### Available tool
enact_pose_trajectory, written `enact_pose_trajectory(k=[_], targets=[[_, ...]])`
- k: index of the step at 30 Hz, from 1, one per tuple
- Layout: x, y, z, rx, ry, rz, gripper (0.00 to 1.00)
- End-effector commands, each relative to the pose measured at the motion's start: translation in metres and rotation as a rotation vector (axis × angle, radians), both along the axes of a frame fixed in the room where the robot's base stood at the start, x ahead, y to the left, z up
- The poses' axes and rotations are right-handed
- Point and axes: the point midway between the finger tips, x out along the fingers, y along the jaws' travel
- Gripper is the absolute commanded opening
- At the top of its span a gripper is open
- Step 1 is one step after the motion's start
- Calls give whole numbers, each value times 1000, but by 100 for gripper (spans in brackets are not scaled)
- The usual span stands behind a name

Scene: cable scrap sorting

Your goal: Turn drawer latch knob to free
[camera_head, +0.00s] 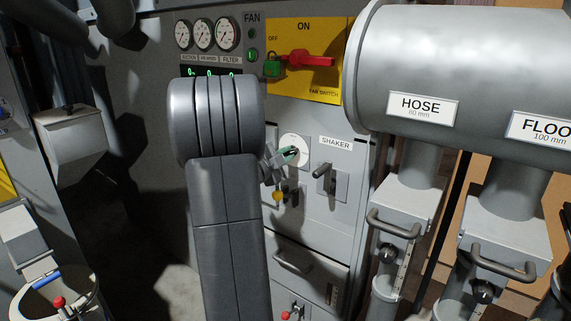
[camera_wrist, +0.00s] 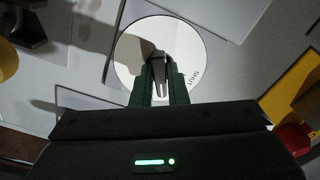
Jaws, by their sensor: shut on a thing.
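The grey latch knob (camera_wrist: 159,68) stands in the middle of a round white dial (camera_wrist: 130,50) in the wrist view. The word SHUT is printed at the dial's lower right. My gripper (camera_wrist: 159,88) is shut on the knob, with one green finger on each side of it. In the head view my gripper (camera_head: 288,155) reaches the dial (camera_head: 297,141) from the left, and my arm hides part of the panel. The fingers cover the knob there. The drawer front with a bar handle (camera_head: 293,264) is lower on the same panel.
A SHAKER lever (camera_head: 322,170) sits close to the right of the dial. A yellow tag (camera_head: 278,196) hangs just below my gripper. The yellow fan switch plate (camera_head: 330,88) with its red handle (camera_head: 312,60) is above. Large grey duct (camera_head: 440,60) and pipes stand at the right.

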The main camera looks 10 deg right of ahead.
Motion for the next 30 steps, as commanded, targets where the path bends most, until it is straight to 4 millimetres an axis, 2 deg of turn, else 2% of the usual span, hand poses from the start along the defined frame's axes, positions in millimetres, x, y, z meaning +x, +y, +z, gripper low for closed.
enact_pose_trajectory(k=[1,15,30], targets=[[0,0,-5,31,-33,0,0],[0,0,-3,281,-282,-1,0],[0,0,-1,362,-363,-2,0]])
